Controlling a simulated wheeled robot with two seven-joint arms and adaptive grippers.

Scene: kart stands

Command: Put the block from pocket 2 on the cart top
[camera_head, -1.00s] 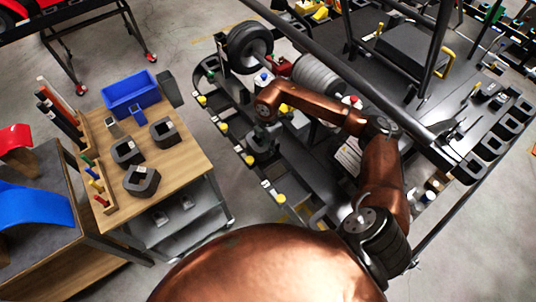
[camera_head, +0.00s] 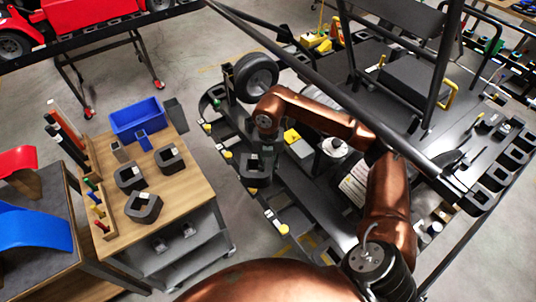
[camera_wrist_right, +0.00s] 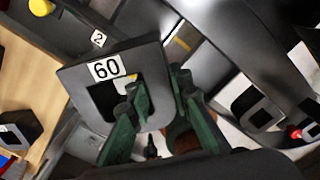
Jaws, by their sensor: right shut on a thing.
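The dark block (camera_wrist_right: 106,69) marked "60" is in my right gripper (camera_wrist_right: 158,88) in the right wrist view. One green finger is in the block's opening and the other is outside its wall. In the head view the block (camera_head: 256,171) hangs below my right wrist, over the edge of the dark pocketed stand (camera_head: 272,215). A label "2" (camera_wrist_right: 98,39) shows on the stand behind the block; the pocket itself is mostly hidden. The cart top (camera_head: 184,192) is the wooden surface to the left, with a floor gap between it and the stand. My left gripper is not in view.
The cart top holds three dark blocks (camera_head: 130,177), a blue bin (camera_head: 137,119) and a rack of coloured pegs (camera_head: 97,209). Bare wood shows at its right and front. A wheel (camera_head: 256,77) and a long dark bar (camera_head: 310,83) are near my right arm.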

